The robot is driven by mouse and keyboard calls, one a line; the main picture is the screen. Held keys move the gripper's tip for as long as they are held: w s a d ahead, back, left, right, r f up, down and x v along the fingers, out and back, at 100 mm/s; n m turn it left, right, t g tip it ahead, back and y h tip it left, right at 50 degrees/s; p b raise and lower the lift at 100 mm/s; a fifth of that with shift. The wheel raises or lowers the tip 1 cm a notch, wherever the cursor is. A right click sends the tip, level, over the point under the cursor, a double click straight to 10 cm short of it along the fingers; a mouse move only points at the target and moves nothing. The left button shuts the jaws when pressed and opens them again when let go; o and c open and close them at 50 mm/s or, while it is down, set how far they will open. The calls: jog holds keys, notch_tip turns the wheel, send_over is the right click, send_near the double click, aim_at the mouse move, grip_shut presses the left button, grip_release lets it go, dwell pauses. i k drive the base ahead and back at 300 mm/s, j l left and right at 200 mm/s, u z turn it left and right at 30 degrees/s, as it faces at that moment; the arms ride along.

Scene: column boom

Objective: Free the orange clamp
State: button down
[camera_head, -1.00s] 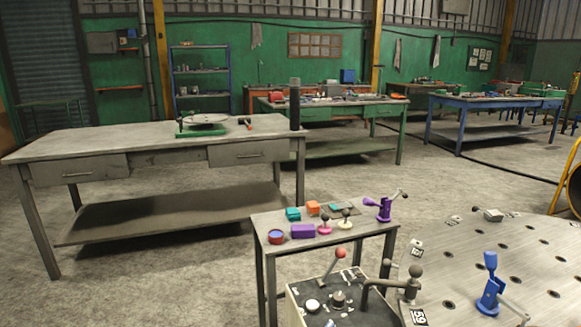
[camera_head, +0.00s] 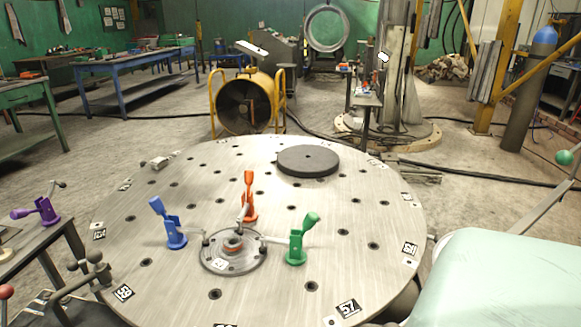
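The orange clamp (camera_head: 249,198) stands upright on the round perforated metal table (camera_head: 330,220), behind a small round flanged part (camera_head: 232,252). Its arm reaches down toward the flanged part; I cannot tell whether it presses on it. A blue clamp (camera_head: 170,224) stands left of the part and a green clamp (camera_head: 300,240) stands right of it, each with an arm toward the part. My gripper is not in view.
A dark disc (camera_head: 308,161) lies at the table's back. A purple clamp (camera_head: 38,210) sits on a side table at left. A yellow fan (camera_head: 247,103) stands behind. A pale green rounded body (camera_head: 490,280) fills the lower right. The table's right side is largely clear.

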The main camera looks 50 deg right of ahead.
aim_at(249, 173)
jog(key=z, duration=1.25)
